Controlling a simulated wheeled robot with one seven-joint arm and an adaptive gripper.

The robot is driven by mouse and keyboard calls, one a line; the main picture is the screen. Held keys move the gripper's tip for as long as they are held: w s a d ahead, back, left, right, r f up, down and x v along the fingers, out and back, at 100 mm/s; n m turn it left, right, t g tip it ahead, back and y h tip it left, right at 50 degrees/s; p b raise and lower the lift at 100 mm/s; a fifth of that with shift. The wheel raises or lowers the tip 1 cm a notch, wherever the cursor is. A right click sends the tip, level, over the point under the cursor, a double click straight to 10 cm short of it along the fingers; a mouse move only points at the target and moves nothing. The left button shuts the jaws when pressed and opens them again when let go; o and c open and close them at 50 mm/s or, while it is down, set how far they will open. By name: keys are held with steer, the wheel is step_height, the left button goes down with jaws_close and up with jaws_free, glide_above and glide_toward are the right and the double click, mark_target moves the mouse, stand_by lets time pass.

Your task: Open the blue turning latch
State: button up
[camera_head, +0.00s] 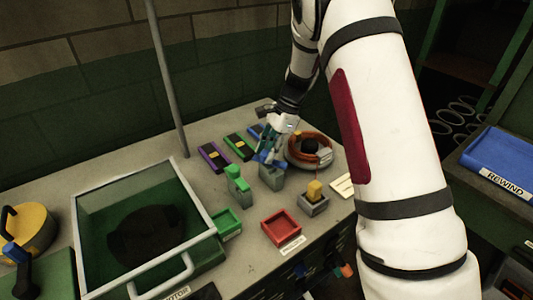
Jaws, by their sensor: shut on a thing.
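The blue turning latch (264,159) sits on top of a small grey block (271,178) on the grey bench, right of the green latch. My gripper (268,150) reaches down from behind and is shut on the blue latch. Its fingers cover part of the latch, so its exact angle is hard to tell.
A green latch (237,182) and a yellow latch (314,190) stand close on either side. A coiled orange hose (308,148) lies just to the right. A red tray (281,228) and a glass-topped box (97,215) are nearer.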

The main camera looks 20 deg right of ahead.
steer(key=n+g+b, duration=0.1)
steer(key=n, duration=0.1)
steer(key=n+g+h+b, duration=0.1)
steer(key=n+b, duration=0.1)
steer(key=n, duration=0.1)
steer(key=shift+w+f+n, duration=0.1)
steer(key=shift+w+n, duration=0.1)
steer(key=shift+n, duration=0.1)
steer(key=n+b, duration=0.1)
steer(key=n, duration=0.2)
steer(key=n+g+h+b, duration=0.1)
steer(key=n, duration=0.1)
steer(key=shift+a+n+h, duration=0.1)
steer(key=shift+n+h, duration=0.2)
steer(key=shift+n, duration=0.1)
steer(key=shift+g, duration=0.3)
steer(key=o, duration=1.1)
steer(key=shift+o, duration=0.2)
steer(key=v, duration=1.2)
